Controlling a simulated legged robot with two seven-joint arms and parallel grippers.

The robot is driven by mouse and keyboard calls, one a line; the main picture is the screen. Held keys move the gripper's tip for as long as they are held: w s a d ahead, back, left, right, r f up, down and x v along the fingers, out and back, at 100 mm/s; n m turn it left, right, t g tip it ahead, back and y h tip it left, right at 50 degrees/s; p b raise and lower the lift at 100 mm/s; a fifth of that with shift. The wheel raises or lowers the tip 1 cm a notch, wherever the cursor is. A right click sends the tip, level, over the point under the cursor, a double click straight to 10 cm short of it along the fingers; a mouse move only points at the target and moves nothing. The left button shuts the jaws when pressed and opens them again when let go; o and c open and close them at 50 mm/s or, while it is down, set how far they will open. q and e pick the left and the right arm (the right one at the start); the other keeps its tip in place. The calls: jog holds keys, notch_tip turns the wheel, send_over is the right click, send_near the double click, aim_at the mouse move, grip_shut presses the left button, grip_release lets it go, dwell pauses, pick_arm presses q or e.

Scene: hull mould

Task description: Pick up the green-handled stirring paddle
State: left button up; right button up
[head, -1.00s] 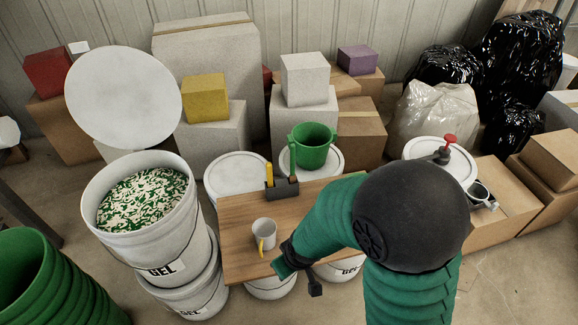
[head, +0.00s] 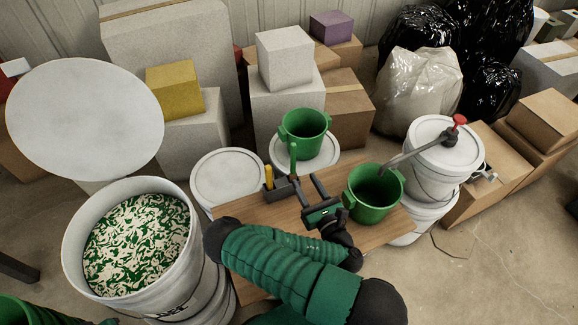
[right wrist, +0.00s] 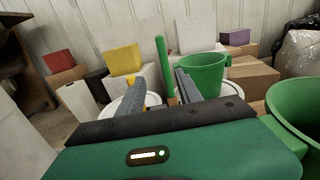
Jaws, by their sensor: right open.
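The green-handled stirring paddle (head: 293,157) stands upright in a dark holder (head: 282,191) on the wooden table; its lower part is hidden in the holder. My right gripper (head: 306,182) is open and empty, low over the table just right of the holder, with its fingers pointing toward it. In the right wrist view the green handle (right wrist: 162,62) rises between the two open fingers (right wrist: 160,76), seemingly beyond their tips. I cannot tell how far off it is. My left gripper is not in view.
A yellow-handled tool (head: 268,176) stands in the same holder, left of the paddle. A green bucket (head: 373,192) sits close right of my gripper; another (head: 305,134) stands behind the holder on a white lid. A bucket of green-white gel (head: 135,250) stands left.

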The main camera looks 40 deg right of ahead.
jog(key=b, duration=0.4)
send_over(293, 169)
jog(key=d+x, duration=0.1)
jog(key=x, duration=0.3)
jog(key=shift+s+a+r, duration=0.1)
jog(key=shift+a+r, duration=0.1)
jog(key=shift+a, duration=0.1)
grip_shut()
